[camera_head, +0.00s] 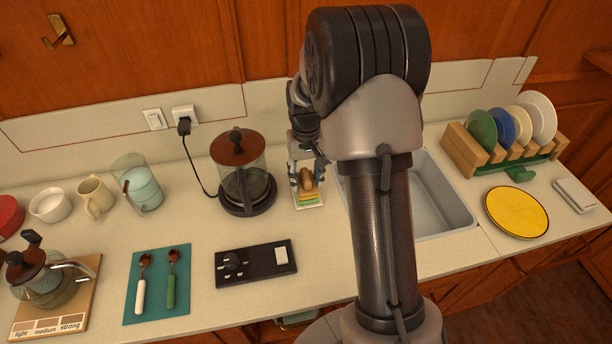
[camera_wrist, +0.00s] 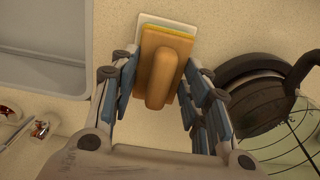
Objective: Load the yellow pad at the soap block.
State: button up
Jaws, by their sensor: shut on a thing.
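A scrubber with a rounded brown handle (camera_head: 306,180) stands upright-looking at the back of the counter, left of the sink. In the wrist view its handle (camera_wrist: 162,80) rises from a tan block. A thin yellow layer, the pad (camera_wrist: 175,28), shows under the block's far edge. My gripper (camera_head: 308,168) is shut on the scrubber, with its fingers on either side of the block in the wrist view (camera_wrist: 160,70). A white dish (camera_wrist: 146,19) lies below. In the head view a green layer, apparently the soap block (camera_head: 308,201), shows under the yellow; whether they touch is unclear.
A glass coffee press (camera_head: 240,180) on a dark base stands close left. The sink (camera_head: 445,200) is close right. A dish rack (camera_head: 465,150) and yellow plate (camera_head: 516,212) stand farther right. A black switch panel (camera_head: 256,264) lies in front; bare counter separates it from the dish.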

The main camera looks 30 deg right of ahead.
aim_at(306, 176)
jog(key=shift+f, duration=0.6)
dwell(1.2)
jog(key=shift+r+p, duration=2.7)
jog(key=shift+r, duration=0.95)
jog(key=shift+s+f, duration=0.1)
jog(key=shift+f, duration=0.05)
